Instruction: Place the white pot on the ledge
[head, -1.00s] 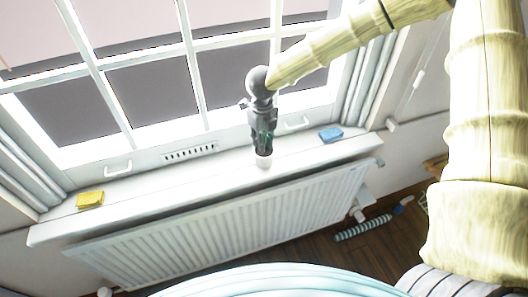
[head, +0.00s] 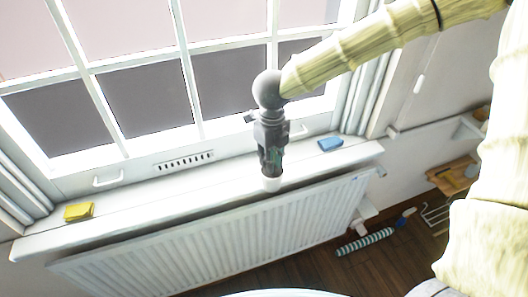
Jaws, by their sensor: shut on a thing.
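My gripper (head: 271,168) points down at the front part of the white window ledge (head: 130,212), in the middle of the head view. It is shut on the white pot (head: 272,184), which has something green (head: 273,158) above it between the fingers. The pot shows as a small pale shape at the fingertips, upright over the ledge's front edge. I cannot tell whether its base touches the ledge. My fingers hide most of the upper part.
A yellow block (head: 79,211) lies at the ledge's left and a blue block (head: 330,144) at its right. The window (head: 150,95) rises behind. A white radiator (head: 220,240) hangs below. A striped roll (head: 365,242) lies on the wooden floor. The ledge between the blocks is mostly clear.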

